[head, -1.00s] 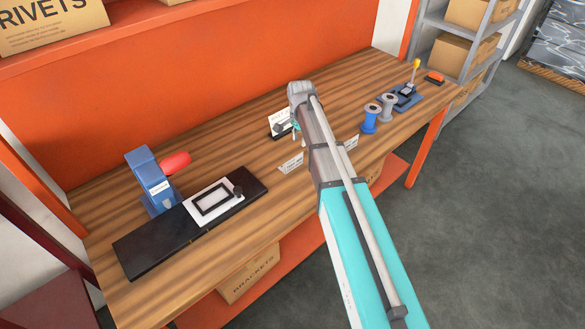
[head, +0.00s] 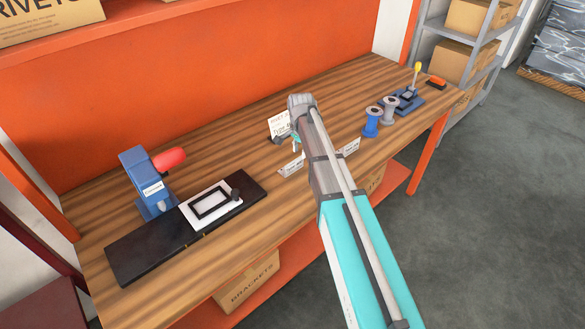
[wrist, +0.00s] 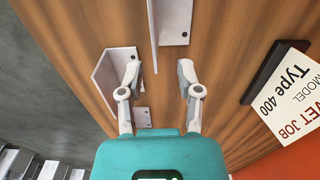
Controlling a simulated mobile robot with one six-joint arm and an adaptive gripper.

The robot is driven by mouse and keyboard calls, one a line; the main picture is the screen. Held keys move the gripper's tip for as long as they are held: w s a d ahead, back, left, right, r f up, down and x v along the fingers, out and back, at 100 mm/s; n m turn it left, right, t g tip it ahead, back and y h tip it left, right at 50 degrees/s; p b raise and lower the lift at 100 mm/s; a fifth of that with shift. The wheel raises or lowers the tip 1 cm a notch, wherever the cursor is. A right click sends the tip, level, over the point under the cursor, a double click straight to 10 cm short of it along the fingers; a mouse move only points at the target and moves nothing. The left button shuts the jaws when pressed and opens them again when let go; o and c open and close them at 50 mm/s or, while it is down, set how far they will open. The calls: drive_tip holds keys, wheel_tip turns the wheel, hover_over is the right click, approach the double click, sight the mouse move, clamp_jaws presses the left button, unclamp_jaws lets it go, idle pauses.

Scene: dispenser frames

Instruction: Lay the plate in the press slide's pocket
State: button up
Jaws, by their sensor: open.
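The press (head: 147,178) is blue with a red handle, at the left of the table. Its white slide (head: 190,217) lies on a black base and carries a dark-rimmed rectangular pocket (head: 212,203) with a pale inside. In the wrist view my gripper (wrist: 159,77) is open, its fingers pointing at the tabletop. In the head view my arm hides most of my gripper.
A job card reading "Type 400" (wrist: 290,95) stands in a dark holder; it also shows in the head view (head: 279,126). Blue (head: 372,122) and grey spools (head: 389,110) and a blue fixture (head: 404,101) stand at the right. Bare wood separates the press from the labels.

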sight(301, 158)
drive_tip(key=shift+f, duration=0.1)
drive_tip(key=f+b, duration=0.3)
drive_tip(key=shift+s+d+f+b, duration=0.1)
drive_tip(key=shift+d+f+b, duration=0.05)
drive_tip(key=shift+d+b, duration=0.15)
drive_tip(key=shift+f+b, duration=0.85)
drive_tip(key=shift+c, duration=0.3)
clamp_jaws()
